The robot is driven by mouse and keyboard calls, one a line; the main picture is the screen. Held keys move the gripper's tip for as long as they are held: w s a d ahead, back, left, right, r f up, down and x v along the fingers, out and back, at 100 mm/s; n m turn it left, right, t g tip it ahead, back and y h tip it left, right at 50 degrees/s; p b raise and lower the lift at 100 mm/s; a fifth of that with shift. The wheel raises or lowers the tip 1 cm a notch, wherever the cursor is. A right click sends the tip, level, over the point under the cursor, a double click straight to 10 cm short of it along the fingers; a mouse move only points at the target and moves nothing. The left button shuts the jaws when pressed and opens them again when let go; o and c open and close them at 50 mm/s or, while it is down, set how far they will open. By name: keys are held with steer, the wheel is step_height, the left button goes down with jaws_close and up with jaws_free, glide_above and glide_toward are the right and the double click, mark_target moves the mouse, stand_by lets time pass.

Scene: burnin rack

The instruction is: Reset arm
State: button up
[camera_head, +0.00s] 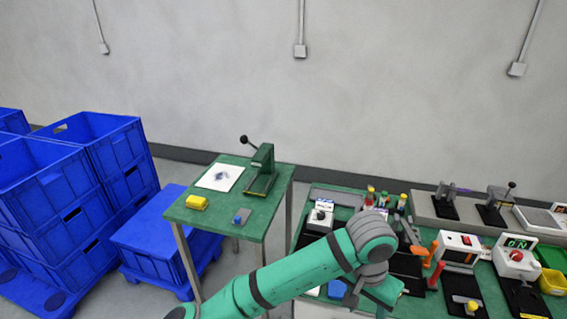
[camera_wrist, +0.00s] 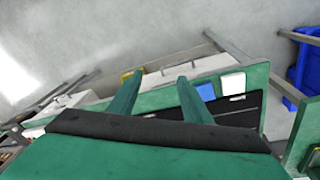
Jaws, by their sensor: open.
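My arm reaches across the lower middle of the head view, bent at a grey joint, with the wrist over the left part of the green workbench (camera_head: 481,302). In the wrist view my gripper (camera_wrist: 157,88) shows two green fingers spread well apart with nothing between them. Beyond the fingers the wrist view shows the bench edge, a blue item (camera_wrist: 206,92) and a white item (camera_wrist: 233,83) on it. The fingertips are hard to make out in the head view, and my arm hides part of the bench.
A smaller green table (camera_head: 221,229) holds a lever press (camera_head: 262,169), a yellow block (camera_head: 197,202) and a white sheet (camera_head: 219,177). Blue crates (camera_head: 72,190) are stacked at the left. The workbench carries several devices, including a switch box (camera_head: 515,256) and a yellow bin (camera_head: 551,281).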

steer(key=d+r+n+t+h, duration=0.35)
steer(key=d+h, duration=0.75)
steer(key=d, duration=0.7)
steer(key=s+a+f+n+t+y, duration=0.3)
steer(key=a+f+n+t+y, duration=0.25)
steer(key=a, duration=0.45)
steer(key=s+a+f+n+t+y, duration=0.2)
steer(key=a+f+n+t, duration=0.35)
steer(key=a+f, duration=0.4)
steer(key=s+a+m+y, duration=0.2)
steer(key=s+a, duration=0.6)
steer(key=s, duration=0.3)
steer(key=s+a+m+y, duration=0.3)
steer(key=s+a, duration=0.6)
steer(key=s, duration=0.2)
steer(key=shift+s+a+f+t, duration=0.25)
steer(key=shift+f+t, duration=0.1)
steer(key=shift+t, duration=0.1)
steer(key=shift+m, duration=0.25)
